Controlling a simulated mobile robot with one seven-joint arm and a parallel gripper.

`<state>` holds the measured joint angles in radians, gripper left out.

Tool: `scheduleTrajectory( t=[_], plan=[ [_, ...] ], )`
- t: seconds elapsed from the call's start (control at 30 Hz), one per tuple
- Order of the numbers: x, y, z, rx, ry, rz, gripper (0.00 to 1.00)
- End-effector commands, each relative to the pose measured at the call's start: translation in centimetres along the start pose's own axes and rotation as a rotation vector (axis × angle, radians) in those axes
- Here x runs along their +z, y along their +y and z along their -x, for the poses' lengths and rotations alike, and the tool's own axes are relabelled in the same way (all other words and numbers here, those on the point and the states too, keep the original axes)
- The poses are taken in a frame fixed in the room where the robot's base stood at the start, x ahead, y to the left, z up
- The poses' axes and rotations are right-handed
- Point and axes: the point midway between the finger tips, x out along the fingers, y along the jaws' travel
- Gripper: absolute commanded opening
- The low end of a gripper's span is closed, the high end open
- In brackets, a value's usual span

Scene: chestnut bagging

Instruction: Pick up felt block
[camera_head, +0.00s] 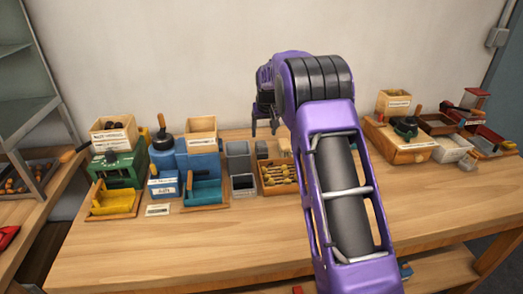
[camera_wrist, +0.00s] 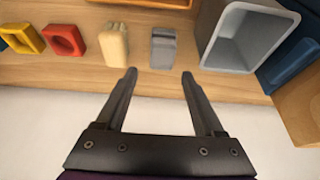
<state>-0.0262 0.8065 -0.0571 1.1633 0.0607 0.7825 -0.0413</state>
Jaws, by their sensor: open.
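The felt block appears to be the small grey block (camera_wrist: 163,47) standing on the wooden table in the wrist view. It also shows in the head view (camera_head: 262,149), beside the grey bin. My gripper (camera_wrist: 159,74) is open and empty. Its two dark fingers point toward the block, which lies beyond the fingertips and roughly in line with the gap between them. In the head view, my gripper (camera_head: 264,128) hangs above the back of the table near the block, apart from it.
In the wrist view, a cream block (camera_wrist: 114,44) stands left of the grey block, with red (camera_wrist: 64,40) and yellow (camera_wrist: 24,38) pieces farther left. A grey open bin (camera_wrist: 245,38) stands close on the right. A white wall (camera_wrist: 40,125) lies behind the table's back edge.

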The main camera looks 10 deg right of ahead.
Motion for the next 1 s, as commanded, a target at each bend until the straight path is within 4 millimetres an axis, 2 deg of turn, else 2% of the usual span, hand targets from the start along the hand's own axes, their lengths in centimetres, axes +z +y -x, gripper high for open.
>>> scheduleTrajectory(
  t=[0.03,0.1,0.37,0.63,0.77,1.0],
  plan=[
    [0.1,0.0,-1.2,0.0,-0.002,0.0,0.7],
    [0.0,0.0,-2.3,0.0,-0.002,0.0,0.7],
    [0.0,-0.1,-4.2,0.0,0.002,-0.001,0.7],
    [0.3,-0.4,-8.0,-0.001,0.0,-0.002,0.7],
    [0.2,-0.4,-8.9,-0.001,0.002,-0.002,0.7],
    [0.2,-0.4,-9.0,0.0,0.002,-0.002,0.68]
  ],
)
